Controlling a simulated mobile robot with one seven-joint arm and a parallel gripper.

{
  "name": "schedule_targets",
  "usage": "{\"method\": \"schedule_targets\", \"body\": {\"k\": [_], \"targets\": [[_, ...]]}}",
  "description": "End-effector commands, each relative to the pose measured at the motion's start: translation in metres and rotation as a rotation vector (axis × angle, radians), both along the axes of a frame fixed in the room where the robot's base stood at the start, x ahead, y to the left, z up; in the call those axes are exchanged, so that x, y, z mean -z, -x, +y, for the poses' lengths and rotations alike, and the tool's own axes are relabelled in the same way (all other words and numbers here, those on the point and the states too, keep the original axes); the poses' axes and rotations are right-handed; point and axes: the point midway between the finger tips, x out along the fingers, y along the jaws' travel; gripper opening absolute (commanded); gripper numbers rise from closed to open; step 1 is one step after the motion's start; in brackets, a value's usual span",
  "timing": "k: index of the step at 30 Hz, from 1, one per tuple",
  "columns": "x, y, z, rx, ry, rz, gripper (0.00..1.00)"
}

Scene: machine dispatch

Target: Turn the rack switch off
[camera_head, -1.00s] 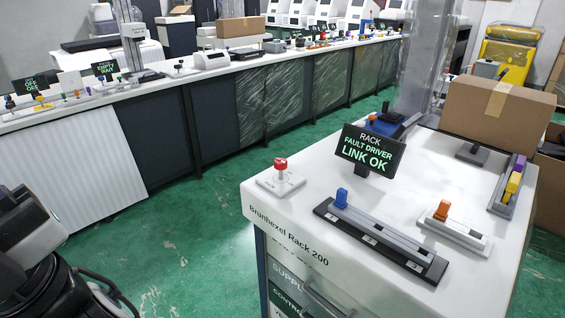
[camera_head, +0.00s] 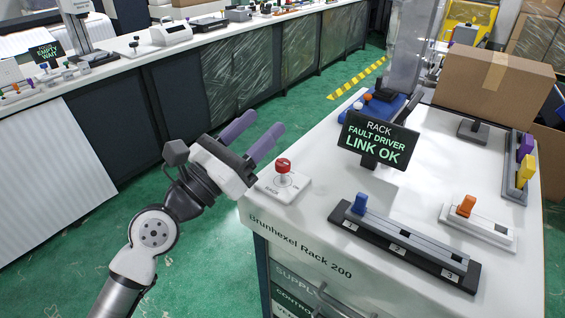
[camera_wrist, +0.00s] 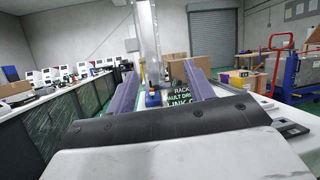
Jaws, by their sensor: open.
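A red-topped knob (camera_head: 283,166) stands on a small white plate (camera_head: 297,187) with lettering, at the left corner of the white Brunhexel Rack 200 top. The lettering seems to include "RACK". A dark display (camera_head: 378,140) behind it reads "RACK FAULT DRIVER LINK OK". My gripper (camera_head: 265,122) is open and empty, left of and above the knob, apart from it, with its purple fingers pointing up and right. In the wrist view the open fingers (camera_wrist: 165,76) flank part of the display (camera_wrist: 181,90); I cannot make out the red knob there.
A black three-position slider with a blue handle (camera_head: 360,203), an orange-handled slider (camera_head: 466,206) and a slider with purple and yellow handles (camera_head: 526,170) sit on the rack top. A cardboard box (camera_head: 495,82) stands behind. Green floor (camera_head: 200,255) lies open left of the rack.

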Motion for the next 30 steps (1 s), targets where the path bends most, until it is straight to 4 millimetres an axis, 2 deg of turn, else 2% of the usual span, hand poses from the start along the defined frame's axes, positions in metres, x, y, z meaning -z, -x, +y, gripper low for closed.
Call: {"method": "schedule_targets", "body": {"k": [1,4,6,10,13,17,30], "targets": [[0.033,-0.007,0.009,-0.048,-0.065,0.05,0.53],[0.089,-0.013,0.021,-0.109,-0.174,0.127,0.53],[0.12,-0.012,0.029,-0.136,-0.227,0.17,0.53],[0.156,-0.008,0.037,-0.161,-0.287,0.22,0.53],[0.166,-0.009,0.038,-0.167,-0.303,0.236,0.53],[0.165,-0.017,0.031,-0.164,-0.307,0.238,0.53],[0.162,-0.073,-0.011,-0.161,-0.305,0.237,0.53]]}}
